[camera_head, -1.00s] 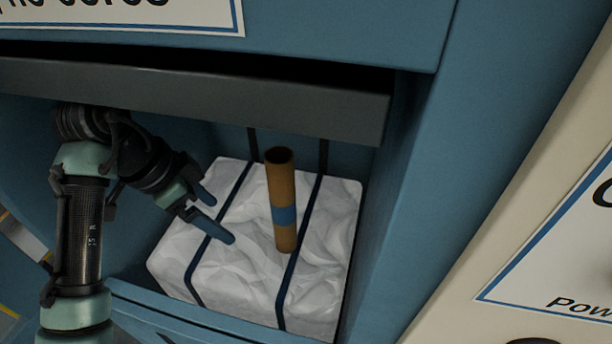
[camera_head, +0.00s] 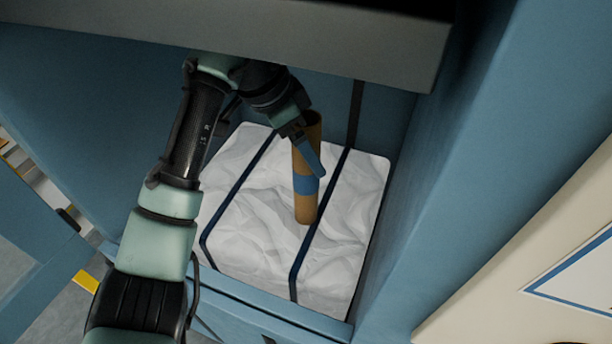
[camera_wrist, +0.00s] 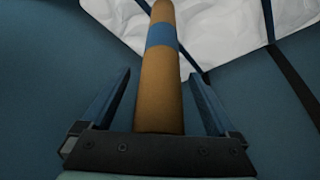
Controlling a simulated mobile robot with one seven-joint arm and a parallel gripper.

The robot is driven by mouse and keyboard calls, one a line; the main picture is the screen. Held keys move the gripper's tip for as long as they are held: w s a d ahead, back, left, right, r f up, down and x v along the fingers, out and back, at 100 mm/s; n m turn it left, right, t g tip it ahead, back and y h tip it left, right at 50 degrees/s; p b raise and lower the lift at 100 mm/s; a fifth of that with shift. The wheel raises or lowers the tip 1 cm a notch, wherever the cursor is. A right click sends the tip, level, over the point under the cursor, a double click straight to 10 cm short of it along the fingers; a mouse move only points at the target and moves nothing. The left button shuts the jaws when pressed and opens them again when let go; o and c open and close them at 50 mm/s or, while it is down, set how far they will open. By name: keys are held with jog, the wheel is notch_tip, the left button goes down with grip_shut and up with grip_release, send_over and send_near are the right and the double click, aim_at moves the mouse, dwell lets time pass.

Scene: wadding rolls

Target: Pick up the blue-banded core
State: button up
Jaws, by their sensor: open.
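The blue-banded core (camera_head: 306,208) is a brown tube with a blue band. It stands upright on a white wrapped bale with dark straps (camera_head: 250,225). In the wrist view the core (camera_wrist: 160,95) lies between the two blue fingers of my gripper (camera_wrist: 157,95). The fingers are open, with a visible gap on each side of the core. In the head view my gripper (camera_head: 311,155) is at the upper part of the core, and one finger covers part of it. The other finger is hidden there.
The bale sits in a blue bay with a dark grey beam (camera_head: 250,40) across the top above my arm. A blue wall (camera_head: 440,190) closes the right side, and a low blue ledge (camera_head: 270,305) runs along the front.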

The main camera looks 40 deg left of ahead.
jog(key=shift+w+d+f+b, duration=0.4)
jog(key=shift+w+f, duration=0.15)
jog(key=shift+w, duration=0.2)
grip_shut()
